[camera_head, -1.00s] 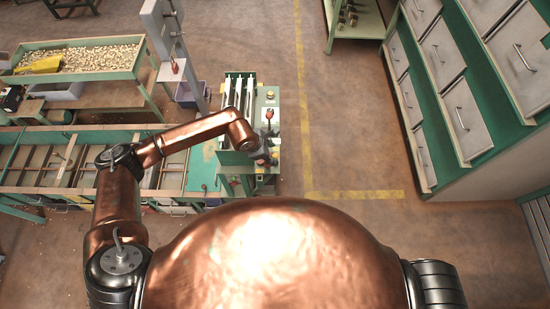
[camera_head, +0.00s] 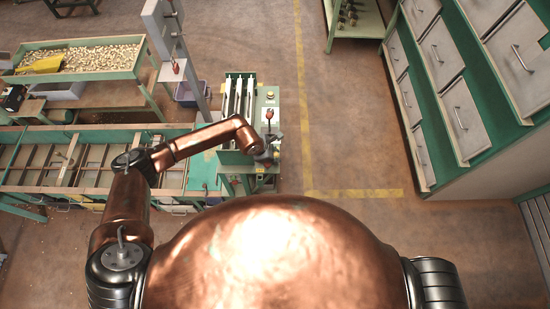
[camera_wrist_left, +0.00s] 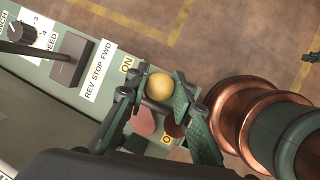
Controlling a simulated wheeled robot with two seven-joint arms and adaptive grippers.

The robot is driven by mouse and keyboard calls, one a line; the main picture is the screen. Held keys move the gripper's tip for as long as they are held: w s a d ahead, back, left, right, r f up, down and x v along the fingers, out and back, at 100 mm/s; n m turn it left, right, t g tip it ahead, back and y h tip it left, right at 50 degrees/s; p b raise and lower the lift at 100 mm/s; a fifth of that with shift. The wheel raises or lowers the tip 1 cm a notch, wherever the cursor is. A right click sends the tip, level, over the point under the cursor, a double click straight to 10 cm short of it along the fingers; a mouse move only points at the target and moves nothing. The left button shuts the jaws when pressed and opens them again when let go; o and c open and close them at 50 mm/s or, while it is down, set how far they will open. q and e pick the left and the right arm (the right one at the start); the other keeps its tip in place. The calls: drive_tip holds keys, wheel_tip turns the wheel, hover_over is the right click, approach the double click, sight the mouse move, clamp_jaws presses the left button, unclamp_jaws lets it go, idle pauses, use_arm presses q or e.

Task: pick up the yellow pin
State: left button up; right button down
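A round yellow knob, which looks like the yellow pin's head (camera_wrist_left: 160,86), shows in the left wrist view by the edge of a pale green control panel (camera_wrist_left: 72,88). My left gripper (camera_wrist_left: 154,92) is open, with a finger on each side of the yellow head. A gap seems to show on both sides, but I cannot tell whether either finger touches it. In the head view my left gripper (camera_head: 268,150) is over the near end of the green machine (camera_head: 240,158), and I cannot make out the pin under it. My right gripper is out of view.
Pinkish and dark red round parts (camera_wrist_left: 144,122) show between the fingers. A black lever (camera_wrist_left: 68,66) and a speed knob (camera_wrist_left: 22,34) stand on the panel. A red knob (camera_head: 269,113) is just beyond the gripper. Grey drawers (camera_head: 460,118) line the right; the floor between is clear.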

use_arm(q)
clamp_jaws()
drive_tip(key=shift+r, duration=0.1)
